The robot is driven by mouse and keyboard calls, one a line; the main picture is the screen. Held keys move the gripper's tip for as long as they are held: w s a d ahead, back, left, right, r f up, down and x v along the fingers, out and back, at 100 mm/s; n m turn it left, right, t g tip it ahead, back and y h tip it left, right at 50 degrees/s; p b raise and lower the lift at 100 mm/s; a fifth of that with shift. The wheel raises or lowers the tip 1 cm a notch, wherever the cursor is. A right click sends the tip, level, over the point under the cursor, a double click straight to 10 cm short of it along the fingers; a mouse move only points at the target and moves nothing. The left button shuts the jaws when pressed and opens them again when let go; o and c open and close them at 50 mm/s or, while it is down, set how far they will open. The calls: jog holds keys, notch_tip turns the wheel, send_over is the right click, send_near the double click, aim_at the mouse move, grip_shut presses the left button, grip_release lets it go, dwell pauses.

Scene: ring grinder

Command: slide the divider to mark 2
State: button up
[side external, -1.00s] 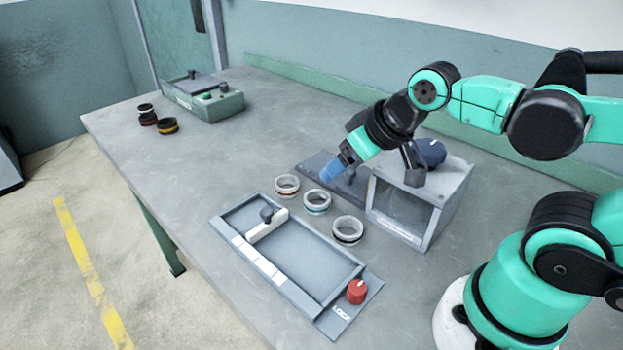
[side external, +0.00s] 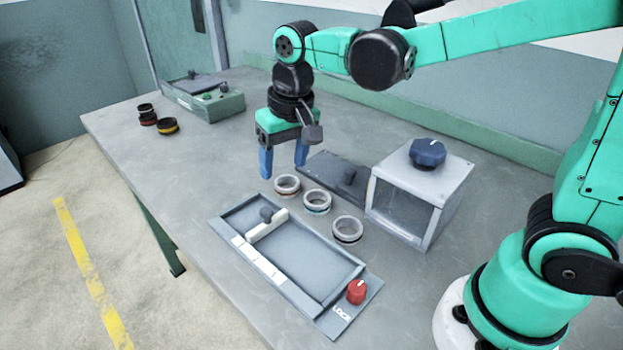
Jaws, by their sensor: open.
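The divider (side external: 270,228) is a white bar with a dark knob (side external: 267,215), lying across the left part of a shallow grey tray (side external: 357,272). White mark labels (side external: 258,260) run along the tray's front edge; their numbers are too small to read. A red lock knob (side external: 356,291) sits at the tray's right end. My gripper (side external: 284,172) is open and empty, with blue fingers pointing down.
Several grey rings (side external: 317,203) stand in a row behind the tray. A grey box with a blue dial (side external: 428,153) and a dark plate with a knob (side external: 340,175) are behind them. A green control box (side external: 205,100) and dark rings (side external: 167,126) are at the far left.

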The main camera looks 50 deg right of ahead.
aim_at(266, 209)
jog(key=w+a+f+g, duration=0.2)
jog(key=f, duration=0.1)
jog(key=shift+w+a+m, duration=0.25)
jog(key=shift+w+m, duration=0.05)
jog(key=shift+m, duration=0.1)
jog(key=shift+f, duration=2.8)
grip_shut()
